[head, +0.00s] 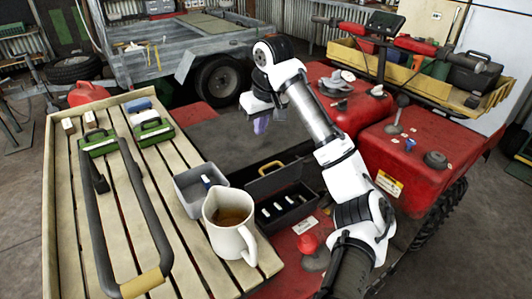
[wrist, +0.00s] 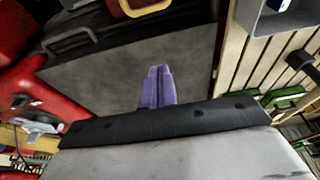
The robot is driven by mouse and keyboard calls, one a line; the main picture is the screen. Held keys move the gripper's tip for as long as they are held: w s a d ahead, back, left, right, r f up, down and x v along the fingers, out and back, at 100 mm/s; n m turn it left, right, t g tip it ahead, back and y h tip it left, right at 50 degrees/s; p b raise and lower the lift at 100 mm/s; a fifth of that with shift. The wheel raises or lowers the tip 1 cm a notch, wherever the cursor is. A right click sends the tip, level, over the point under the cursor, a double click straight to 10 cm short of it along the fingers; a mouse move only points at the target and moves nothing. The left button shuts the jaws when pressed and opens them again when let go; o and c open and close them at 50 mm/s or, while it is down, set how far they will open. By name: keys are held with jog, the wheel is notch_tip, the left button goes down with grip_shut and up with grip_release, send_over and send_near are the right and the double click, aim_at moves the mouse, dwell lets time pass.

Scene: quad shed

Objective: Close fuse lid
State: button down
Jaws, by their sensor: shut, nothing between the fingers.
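The fuse box (head: 313,205) is a dark open box on the red quad body, with several pale fuses inside. Its dark fuse lid (head: 274,182) stands raised at the box's far side, with a yellow handle (head: 270,167) on its upper edge. My gripper (head: 261,127) is above and beyond the lid, apart from it, over the dark grey flat surface. Its purple fingers are shut and empty, and they also show together in the wrist view (wrist: 157,88). A yellow handle (wrist: 147,8) shows at the top edge of the wrist view, ahead of the fingertips.
A grey open bin (head: 192,190) and a cream mug (head: 231,222) with brown liquid stand left of the box on the slatted rack (head: 190,262). A red knob (head: 308,243) stands in front of the box. The grey surface (head: 228,142) under my gripper is clear.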

aim_at(271, 177)
jog(key=x, duration=0.3)
jog(key=p+x, duration=0.1)
jog(key=x, duration=0.2)
jog(key=p+x, duration=0.1)
jog(key=x, duration=0.2)
jog(key=shift+s+d+f, duration=0.15)
jog(key=shift+s+d, duration=0.05)
jog(key=shift+d, duration=0.15)
jog(key=shift+s+d+f+p, duration=0.2)
jog(key=shift+d+p, duration=0.05)
jog(key=shift+p, duration=0.2)
jog(key=s, duration=0.1)
jog(key=s+d+p, duration=0.1)
jog(key=shift+s+d, duration=0.25)
jog(key=shift+s, duration=0.15)
